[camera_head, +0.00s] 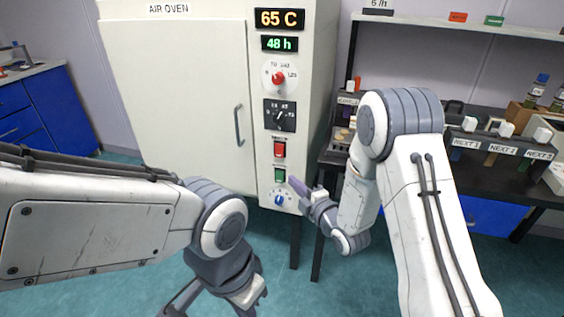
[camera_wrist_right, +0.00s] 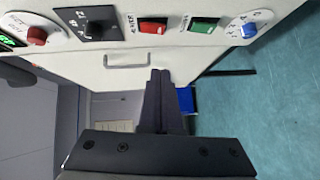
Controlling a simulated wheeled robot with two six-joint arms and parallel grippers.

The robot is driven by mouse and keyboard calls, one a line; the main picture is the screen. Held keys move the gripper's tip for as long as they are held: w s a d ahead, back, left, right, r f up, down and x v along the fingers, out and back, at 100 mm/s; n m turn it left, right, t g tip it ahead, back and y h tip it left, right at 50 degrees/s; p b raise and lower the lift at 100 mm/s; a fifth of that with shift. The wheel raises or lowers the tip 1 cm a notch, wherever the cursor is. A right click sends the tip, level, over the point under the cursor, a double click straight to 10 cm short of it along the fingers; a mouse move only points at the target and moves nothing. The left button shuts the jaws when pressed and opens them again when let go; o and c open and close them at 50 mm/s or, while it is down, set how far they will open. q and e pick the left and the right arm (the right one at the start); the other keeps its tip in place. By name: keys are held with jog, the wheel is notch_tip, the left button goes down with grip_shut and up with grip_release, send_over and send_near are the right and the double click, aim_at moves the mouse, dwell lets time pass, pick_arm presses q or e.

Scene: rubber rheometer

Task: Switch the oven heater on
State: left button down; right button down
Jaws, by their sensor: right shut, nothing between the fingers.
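The white air oven (camera_head: 180,80) stands at the back with its door shut. Its control panel carries a red rocker switch (camera_head: 280,149) above a green rocker switch (camera_head: 279,175). Both also show in the right wrist view, the red switch (camera_wrist_right: 153,26) left of the green switch (camera_wrist_right: 203,26); their small labels are hard to read. My right gripper (camera_head: 295,183) is shut and empty, just in front of the panel's lower right, close to the green switch. In the wrist view its fingertips (camera_wrist_right: 160,73) appear apart from the switches. My left gripper (camera_head: 212,306) is open, low in front of the oven.
The panel also has 65 C and 48 h displays, a red knob (camera_head: 278,78), a black dial (camera_head: 280,115) and a blue knob (camera_head: 279,199). The door handle (camera_head: 239,125) sticks out left of the panel. A cluttered dark bench (camera_head: 490,172) stands right of the oven.

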send_near(276, 156)
jog(key=w+a, duration=0.1)
jog(key=a, duration=0.3)
jog(key=shift+w+d+f, duration=0.1)
jog(key=shift+w+d, duration=0.1)
jog(key=shift+w, duration=0.5)
jog(key=shift+w+d+f, duration=0.1)
jog(key=shift+w+d, duration=0.15)
jog(key=shift+w, duration=0.45)
jog(key=shift+w+d+f, duration=0.1)
jog(key=shift+w+d, duration=0.1)
jog(key=shift+w, duration=0.55)
